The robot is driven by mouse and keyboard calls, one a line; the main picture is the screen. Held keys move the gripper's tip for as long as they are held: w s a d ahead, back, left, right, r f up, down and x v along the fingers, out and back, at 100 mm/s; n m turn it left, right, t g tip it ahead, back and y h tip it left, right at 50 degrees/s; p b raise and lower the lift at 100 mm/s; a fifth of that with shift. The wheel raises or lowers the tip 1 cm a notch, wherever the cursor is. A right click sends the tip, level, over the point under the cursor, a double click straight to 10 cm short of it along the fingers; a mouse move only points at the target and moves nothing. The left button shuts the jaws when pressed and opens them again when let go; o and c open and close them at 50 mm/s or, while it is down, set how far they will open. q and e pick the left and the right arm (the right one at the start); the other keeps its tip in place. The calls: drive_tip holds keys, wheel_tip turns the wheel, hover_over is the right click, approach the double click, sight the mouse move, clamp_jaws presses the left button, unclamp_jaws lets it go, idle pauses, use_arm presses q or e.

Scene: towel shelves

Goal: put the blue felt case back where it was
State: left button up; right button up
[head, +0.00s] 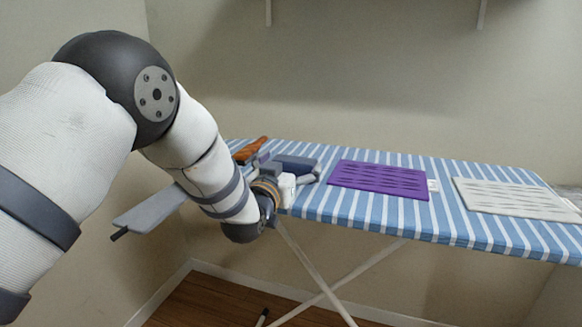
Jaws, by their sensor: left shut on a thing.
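The blue felt case (296,162) is a small dark blue block at the left part of the striped ironing board (385,215). My left gripper (312,174) reaches in from the left and is shut on the case at its near side. The wrist hides part of the case, and I cannot tell whether the case touches the board or is just above it. My right gripper is not in view.
A brown-orange object (250,149) lies at the board's left end, partly behind my wrist. A purple slotted mat (380,180) and a white slotted mat (515,198) lie to the right. A grey rest (150,206) juts out left. Wall brackets (482,12) show above.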

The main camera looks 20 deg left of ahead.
use_arm(q)
drive_tip(key=shift+r, duration=0.15)
drive_tip(key=shift+s, duration=0.1)
drive_tip(key=o, duration=1)
drive_tip(key=shift+f, duration=0.2)
